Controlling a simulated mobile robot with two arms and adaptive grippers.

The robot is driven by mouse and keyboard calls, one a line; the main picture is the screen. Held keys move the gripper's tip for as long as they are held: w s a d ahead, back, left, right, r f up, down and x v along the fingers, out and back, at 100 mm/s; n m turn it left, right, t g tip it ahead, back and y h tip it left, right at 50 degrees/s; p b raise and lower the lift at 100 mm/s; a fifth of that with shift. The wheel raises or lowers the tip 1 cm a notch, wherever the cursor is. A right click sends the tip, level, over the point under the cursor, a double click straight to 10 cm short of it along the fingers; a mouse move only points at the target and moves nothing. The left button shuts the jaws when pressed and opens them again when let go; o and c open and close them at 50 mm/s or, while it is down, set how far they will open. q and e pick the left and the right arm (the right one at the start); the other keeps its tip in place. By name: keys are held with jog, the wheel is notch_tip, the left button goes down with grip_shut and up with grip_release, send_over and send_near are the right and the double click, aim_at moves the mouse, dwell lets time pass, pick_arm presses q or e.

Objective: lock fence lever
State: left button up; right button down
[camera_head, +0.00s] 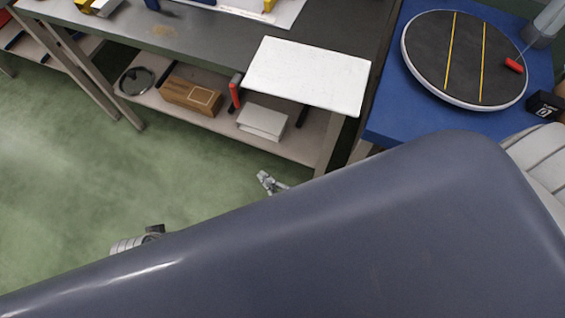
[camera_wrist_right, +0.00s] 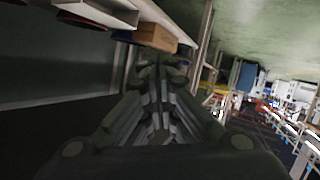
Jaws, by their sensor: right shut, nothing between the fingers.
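I cannot make out a fence lever for certain in either view. A small red part (camera_head: 513,65) with a thin rod lies at the right edge of the round black disc (camera_head: 467,75), which has two yellow lines. My right gripper (camera_head: 265,180) shows small and pale beyond my large dark body cover, low over the floor and apart from the bench. In the right wrist view the right gripper (camera_wrist_right: 158,72) has its fingers together and holds nothing. My left gripper is not in view.
A grey bench carries a white board (camera_head: 308,75) at its near edge. Its lower shelf holds a brown box (camera_head: 190,97), a white box (camera_head: 262,122) and a red upright piece (camera_head: 235,90). A blue table (camera_head: 400,125) supports the disc. Green floor (camera_head: 60,180) is clear at left.

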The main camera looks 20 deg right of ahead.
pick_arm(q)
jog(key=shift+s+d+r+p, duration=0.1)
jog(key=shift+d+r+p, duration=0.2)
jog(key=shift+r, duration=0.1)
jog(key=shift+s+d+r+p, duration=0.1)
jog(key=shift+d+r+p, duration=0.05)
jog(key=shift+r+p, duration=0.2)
pick_arm(e)
jog(key=shift+g, duration=0.7)
jog(key=s+d+f, duration=0.2)
jog(key=s, duration=0.1)
jog(key=shift+d+f, duration=0.15)
jog(key=shift+f, duration=0.05)
